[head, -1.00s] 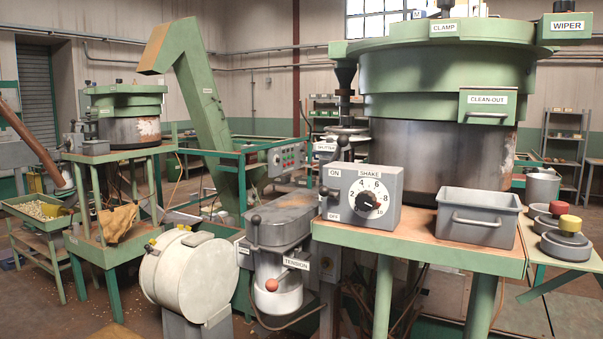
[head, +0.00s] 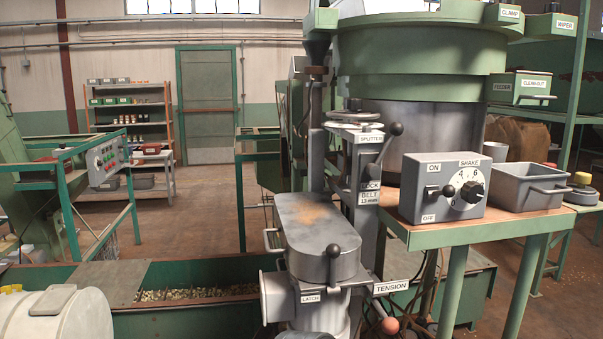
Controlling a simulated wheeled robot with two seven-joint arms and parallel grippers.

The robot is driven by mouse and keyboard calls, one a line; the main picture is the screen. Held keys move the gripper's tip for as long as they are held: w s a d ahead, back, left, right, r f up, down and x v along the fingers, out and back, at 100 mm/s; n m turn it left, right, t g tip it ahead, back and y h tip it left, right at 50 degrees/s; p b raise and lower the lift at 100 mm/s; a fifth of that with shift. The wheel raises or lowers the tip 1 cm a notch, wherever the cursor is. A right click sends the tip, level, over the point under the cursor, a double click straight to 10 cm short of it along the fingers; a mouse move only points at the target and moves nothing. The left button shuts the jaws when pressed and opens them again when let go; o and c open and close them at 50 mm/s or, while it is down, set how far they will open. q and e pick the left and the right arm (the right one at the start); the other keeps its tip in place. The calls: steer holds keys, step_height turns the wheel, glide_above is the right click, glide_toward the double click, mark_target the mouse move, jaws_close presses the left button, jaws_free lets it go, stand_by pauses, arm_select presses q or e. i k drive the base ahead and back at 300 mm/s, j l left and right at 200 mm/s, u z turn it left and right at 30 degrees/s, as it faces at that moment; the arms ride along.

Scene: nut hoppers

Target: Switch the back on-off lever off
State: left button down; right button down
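A grey control box (head: 452,188) stands on the front left corner of a wooden-topped table at right. Its black on-off lever (head: 447,190) sticks out of the left part of the front face, between the ON label (head: 433,167) above and the OFF label (head: 428,218) below. I cannot tell for sure which way the lever is set. No other on-off lever is clear in this view. Neither of my grippers is in view.
The green and steel hopper bowl (head: 420,75) rises behind the box. A grey tray (head: 527,187) stands to its right. The splitter post (head: 368,180) and the grey lidded housing (head: 318,235) crowd its left. Open floor (head: 195,225) lies farther back left.

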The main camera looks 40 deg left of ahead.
mark_target(448, 191)
steer(key=k+j, duration=0.2)
steer(key=j, duration=0.15)
steer(key=k+j, duration=0.2)
steer(key=j, duration=0.2)
steer(key=k+j, duration=0.2)
steer(key=j, duration=0.15)
